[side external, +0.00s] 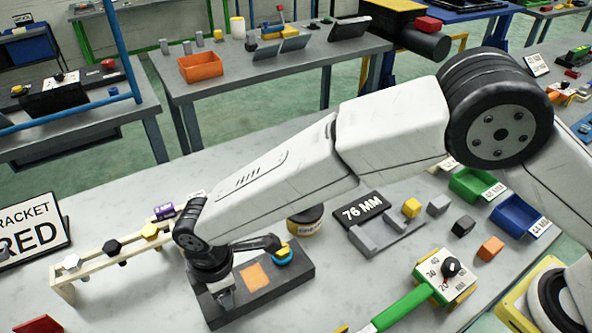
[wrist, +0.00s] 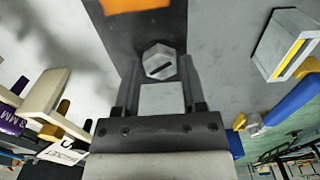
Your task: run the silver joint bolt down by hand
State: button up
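The silver joint bolt (wrist: 160,62) shows in the wrist view as a hex head with a dark mark across it, at the near end of a dark plate (wrist: 112,38). My gripper (wrist: 161,68) has one finger on each side of the head, very close to it. I cannot tell whether the fingers touch it. In the side view my gripper (side external: 226,297) points down over the left end of the dark plate (side external: 290,279), which carries an orange square (side external: 254,277). The bolt's shank is hidden.
A pale rack (side external: 104,262) holding several bolts stands left of the plate. A blue and yellow knob (side external: 283,255) with a black lever is at the plate's back. A green-handled tool (side external: 405,308) lies to the right. A grey stand marked 76 MM (side external: 378,236) is behind.

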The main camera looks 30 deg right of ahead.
jog(key=shift+o, duration=1.1)
jog(key=shift+f, duration=0.1)
jog(key=shift+r, duration=3.95)
jog(key=w+d+r+m+t, duration=0.15)
jog(key=d+m, duration=0.25)
jog(key=d, duration=0.7)
jog(key=w+d+m+g, duration=0.1)
jog(key=w+d+m, duration=0.25)
jog(key=d, duration=0.75)
jog(key=s+d+m+t, duration=0.1)
jog(key=s+d+m, duration=0.4)
jog(key=d, duration=0.4)
jog(key=s+d+f+m+t, duration=0.1)
jog(key=s+d+m, duration=0.4)
jog(key=d, duration=0.5)
jog(key=shift+s+d+f, duration=0.2)
jog(key=shift+s+d, duration=0.1)
jog(key=shift+s, duration=0.75)
